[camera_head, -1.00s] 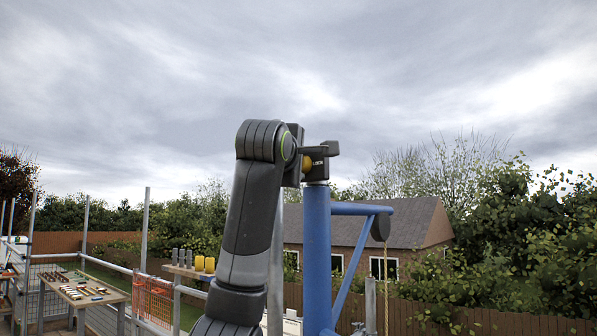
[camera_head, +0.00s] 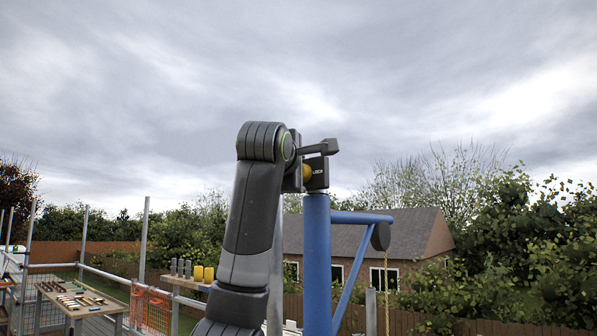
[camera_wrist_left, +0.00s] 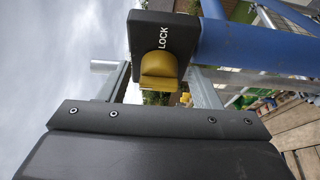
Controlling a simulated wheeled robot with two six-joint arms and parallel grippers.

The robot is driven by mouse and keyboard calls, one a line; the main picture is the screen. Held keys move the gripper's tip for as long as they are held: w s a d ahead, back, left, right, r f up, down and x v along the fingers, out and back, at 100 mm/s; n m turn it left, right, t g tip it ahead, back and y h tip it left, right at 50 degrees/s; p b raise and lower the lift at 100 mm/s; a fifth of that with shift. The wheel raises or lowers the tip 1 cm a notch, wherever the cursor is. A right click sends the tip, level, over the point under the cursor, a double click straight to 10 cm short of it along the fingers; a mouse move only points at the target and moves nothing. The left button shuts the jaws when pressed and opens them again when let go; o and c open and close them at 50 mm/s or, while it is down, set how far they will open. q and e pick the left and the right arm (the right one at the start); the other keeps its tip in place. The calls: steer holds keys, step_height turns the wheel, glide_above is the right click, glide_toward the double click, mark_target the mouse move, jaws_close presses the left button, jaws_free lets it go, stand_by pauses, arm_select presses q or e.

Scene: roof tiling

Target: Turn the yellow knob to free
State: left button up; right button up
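The yellow knob (camera_head: 307,173) sits on the side of a dark block (camera_head: 319,173) marked LOCK, on top of a blue post (camera_head: 317,255). In the left wrist view the knob (camera_wrist_left: 159,70) projects toward me from the lock block (camera_wrist_left: 163,33). My left gripper (camera_wrist_left: 155,80) is open, with one finger on each side of the knob and a visible gap at both sides. In the head view, a dark finger of my left gripper (camera_head: 311,163) reaches above the block. The other finger is hidden there. My right gripper is not in view.
A blue arm (camera_head: 357,217) with a brace and hanging chain extends right from the post. A table (camera_head: 85,301) with tools stands lower left, near orange netting (camera_head: 150,309). A brick house (camera_head: 405,235) and trees stand behind. Open sky surrounds the block above.

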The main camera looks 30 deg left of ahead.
arm_select(q)
steer(key=b+v, duration=0.8)
steer(key=v, duration=0.9)
steer(key=shift+s+r, duration=0.15)
steer(key=shift+s, duration=0.05)
